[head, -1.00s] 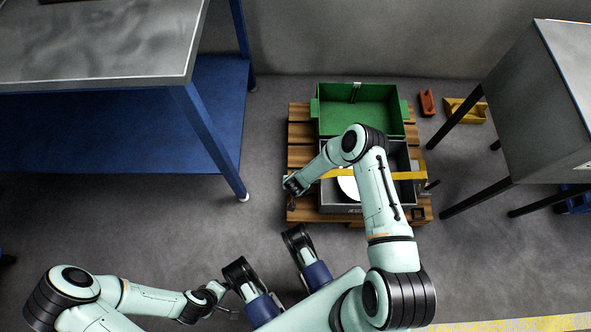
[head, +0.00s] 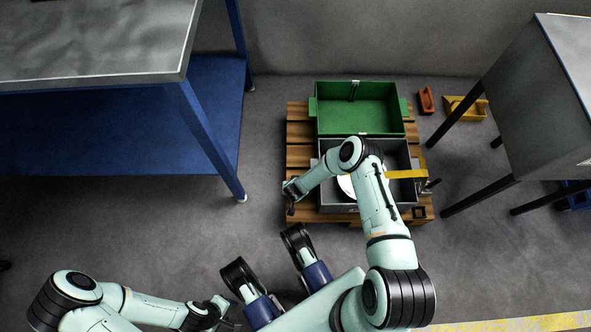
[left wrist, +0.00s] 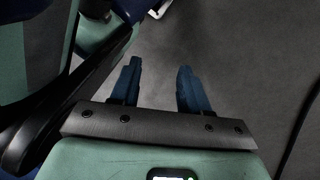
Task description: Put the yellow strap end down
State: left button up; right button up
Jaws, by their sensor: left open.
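The yellow strap (head: 405,174) shows over the right part of the grey crate (head: 412,190), to the right of my right arm. Its left part is not visible; my arm covers part of the crate. My right gripper (head: 291,207) is beside the crate's left side, over the pallet's left edge; it is too small and dark to tell whether it is open or holds anything. My left gripper (head: 226,312) is far from the strap, low over the floor. In the left wrist view it (left wrist: 158,66) is open, with nothing between its blue fingers.
The crate and an open green box (head: 360,100) stand on a wooden pallet (head: 300,132). A white round thing (head: 347,186) is in the crate. A workbench (head: 90,40) is at left, a grey table (head: 535,90) at right. A red block (head: 425,101) and yellow bin (head: 467,108) lie behind.

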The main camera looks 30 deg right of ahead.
pick_arm(q)
jog(key=shift+w, duration=0.1)
pick_arm(e)
jog(key=shift+r, duration=0.1)
